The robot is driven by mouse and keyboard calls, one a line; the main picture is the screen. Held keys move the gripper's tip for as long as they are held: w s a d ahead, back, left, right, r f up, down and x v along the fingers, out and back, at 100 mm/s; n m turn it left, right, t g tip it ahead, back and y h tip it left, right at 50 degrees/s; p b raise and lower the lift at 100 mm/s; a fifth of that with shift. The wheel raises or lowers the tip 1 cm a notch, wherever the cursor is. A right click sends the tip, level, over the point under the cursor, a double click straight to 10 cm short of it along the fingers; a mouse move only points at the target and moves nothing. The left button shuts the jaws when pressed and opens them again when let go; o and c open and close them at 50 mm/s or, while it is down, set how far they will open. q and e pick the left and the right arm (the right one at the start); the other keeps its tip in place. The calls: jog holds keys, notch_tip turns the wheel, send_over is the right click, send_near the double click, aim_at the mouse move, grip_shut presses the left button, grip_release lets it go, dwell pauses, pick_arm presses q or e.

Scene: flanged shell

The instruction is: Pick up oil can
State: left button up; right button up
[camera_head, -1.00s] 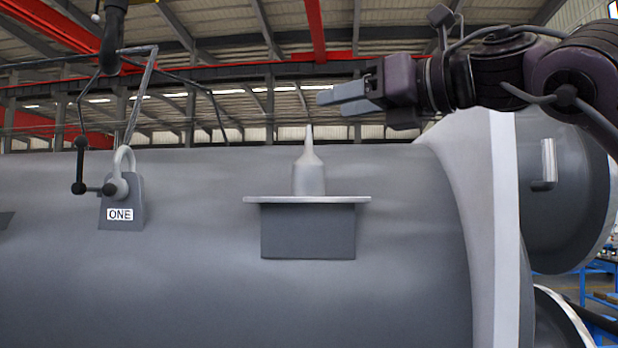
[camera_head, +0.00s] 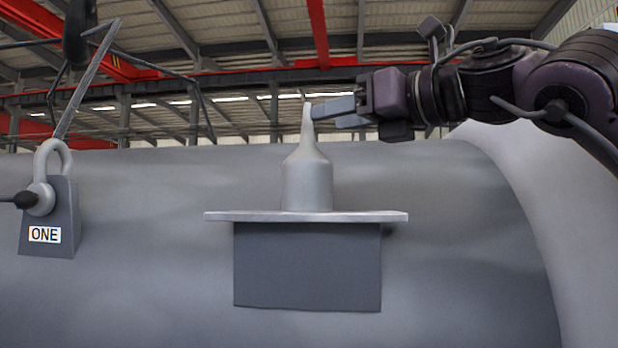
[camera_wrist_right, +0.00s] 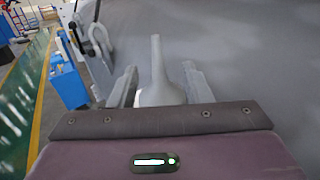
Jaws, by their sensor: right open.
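The oil can (camera_head: 307,180) is light grey with a wide body and a thin tapering spout. It stands upright on a flat shelf (camera_head: 225,216) fixed to the side of the shell. My right gripper (camera_head: 335,111) comes in from the right at the height of the spout, its fingers pointing left. The right wrist view shows the can (camera_wrist_right: 158,78) between the two spread fingers of the gripper (camera_wrist_right: 160,86). The gripper is open; I cannot tell whether a finger touches the can. My left gripper is not in view.
The large grey shell (camera_head: 130,270) fills the lower picture, with a flange at right. At left, a block marked ONE (camera_head: 48,215) bears a shackle (camera_head: 45,185) and sling rods. The right wrist view shows blue equipment (camera_wrist_right: 68,82) and a green floor (camera_wrist_right: 22,85) at left.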

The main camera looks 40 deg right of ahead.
aim_at(308, 120)
jog(key=shift+w+a+r+p, duration=0.4)
jog(key=shift+w+a+p, duration=0.25)
jog(key=shift+w+p, duration=0.65)
jog(key=shift+w, duration=0.2)
jog(key=w, duration=0.2)
jog(key=p, duration=0.1)
jog(key=shift+w+d+f, duration=0.35)
jog(key=shift+w+d, duration=0.05)
jog(key=shift+w, duration=0.25)
jog(key=shift+s+a, duration=0.15)
jog(key=shift+a, duration=0.05)
jog(key=shift+s+a, duration=0.1)
jog(key=shift+s, duration=0.05)
jog(key=c, duration=0.3)
grip_shut()
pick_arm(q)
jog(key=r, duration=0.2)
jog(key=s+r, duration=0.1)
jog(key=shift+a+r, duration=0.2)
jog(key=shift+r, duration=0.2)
